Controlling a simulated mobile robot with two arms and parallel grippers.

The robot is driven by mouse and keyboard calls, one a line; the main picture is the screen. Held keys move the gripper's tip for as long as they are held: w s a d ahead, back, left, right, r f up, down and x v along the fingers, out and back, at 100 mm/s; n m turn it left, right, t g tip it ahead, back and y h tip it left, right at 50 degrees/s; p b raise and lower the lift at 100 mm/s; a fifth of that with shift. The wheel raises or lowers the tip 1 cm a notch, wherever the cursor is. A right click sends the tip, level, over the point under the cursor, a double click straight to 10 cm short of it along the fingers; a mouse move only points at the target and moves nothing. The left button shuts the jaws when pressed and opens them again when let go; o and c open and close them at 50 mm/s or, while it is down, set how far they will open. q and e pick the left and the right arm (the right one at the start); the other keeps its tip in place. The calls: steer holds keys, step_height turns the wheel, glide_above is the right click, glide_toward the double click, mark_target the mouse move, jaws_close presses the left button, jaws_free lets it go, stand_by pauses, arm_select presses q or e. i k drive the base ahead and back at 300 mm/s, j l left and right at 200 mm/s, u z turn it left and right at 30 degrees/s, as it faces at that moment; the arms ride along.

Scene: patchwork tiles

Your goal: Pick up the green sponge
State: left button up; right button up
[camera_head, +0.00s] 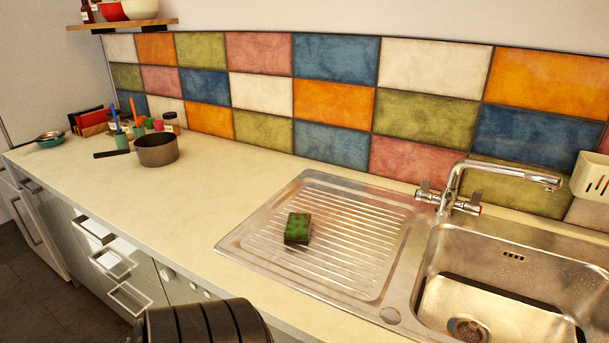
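A green sponge (298,228) with dark patches lies on the ribbed metal drainboard (345,215), left of the sink basin. Its near side looks dark. Nothing touches it except the drainboard under it. Neither of my grippers is in the head view.
The sink basin (510,290) and tap (470,190) are right of the sponge. A saucepan (157,150) stands on the counter (190,200) at the left, with cups and jars behind it. The counter between pan and drainboard is clear. A dark ribbed rounded object (205,322) is at the bottom edge.

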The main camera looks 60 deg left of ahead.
mark_target(297, 230)
steer(key=u, duration=2.05)
